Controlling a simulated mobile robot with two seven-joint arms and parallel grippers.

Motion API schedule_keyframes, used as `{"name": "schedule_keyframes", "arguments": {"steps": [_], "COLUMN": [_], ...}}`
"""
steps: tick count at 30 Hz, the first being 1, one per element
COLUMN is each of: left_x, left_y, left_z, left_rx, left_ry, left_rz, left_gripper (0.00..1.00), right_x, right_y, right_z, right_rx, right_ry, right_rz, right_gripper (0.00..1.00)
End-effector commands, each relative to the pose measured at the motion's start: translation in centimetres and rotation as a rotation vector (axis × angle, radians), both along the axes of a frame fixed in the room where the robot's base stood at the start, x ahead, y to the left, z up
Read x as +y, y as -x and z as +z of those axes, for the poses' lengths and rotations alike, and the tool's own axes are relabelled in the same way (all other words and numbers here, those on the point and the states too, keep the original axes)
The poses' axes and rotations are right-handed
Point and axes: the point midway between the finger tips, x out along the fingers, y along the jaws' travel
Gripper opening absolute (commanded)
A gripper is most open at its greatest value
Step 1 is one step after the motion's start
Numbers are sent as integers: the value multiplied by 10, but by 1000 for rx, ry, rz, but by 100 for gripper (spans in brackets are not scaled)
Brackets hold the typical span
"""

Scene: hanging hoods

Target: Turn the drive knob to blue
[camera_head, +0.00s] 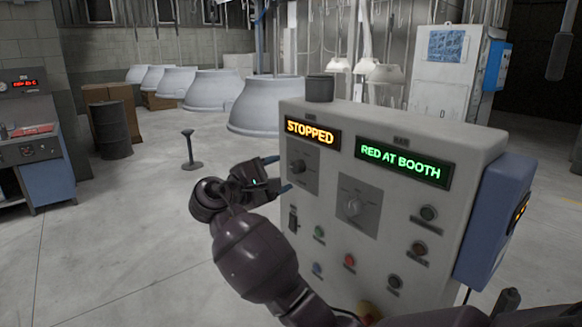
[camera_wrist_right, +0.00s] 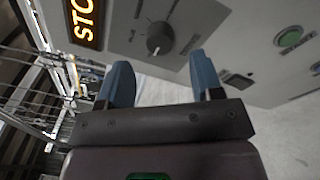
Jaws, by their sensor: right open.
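A pale grey control panel (camera_head: 375,130) carries two knobs. The left, dark knob (camera_head: 298,166) sits on a grey plate below a lit display (camera_head: 312,132) reading STOPPED in orange. The right, silver knob (camera_head: 353,207) sits below a display (camera_head: 401,164) reading RED AT BOOTH in green. My right gripper (camera_head: 279,174) is open and empty, just left of the dark knob. In the right wrist view that knob (camera_wrist_right: 158,40) lies beyond and between the open fingertips (camera_wrist_right: 163,75), apart from them.
Below the knobs are several push buttons and a small switch (camera_head: 293,219). A blue box (camera_head: 497,220) is on the panel's right side. Large grey hoods (camera_head: 213,94) stand behind.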

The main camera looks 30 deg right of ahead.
Motion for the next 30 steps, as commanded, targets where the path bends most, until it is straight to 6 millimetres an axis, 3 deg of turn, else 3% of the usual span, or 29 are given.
{"name": "schedule_keyframes", "arguments": {"steps": [3,9,21,30], "left_x": [0,1,1,1], "left_y": [2,5,6,6], "left_z": [1,1,2,3], "left_rx": [9,16,15,14], "left_ry": [1,0,0,1], "left_rz": [1,3,3,3], "left_gripper": [89,89,89,89], "right_x": [-19,-39,-45,-44], "right_y": [-3,-7,-8,-8], "right_z": [1,0,0,0], "right_rx": [0,0,-1,-1], "right_ry": [1,0,-1,-1], "right_rz": [-2,0,2,2], "right_gripper": [60,60,60,16]}}
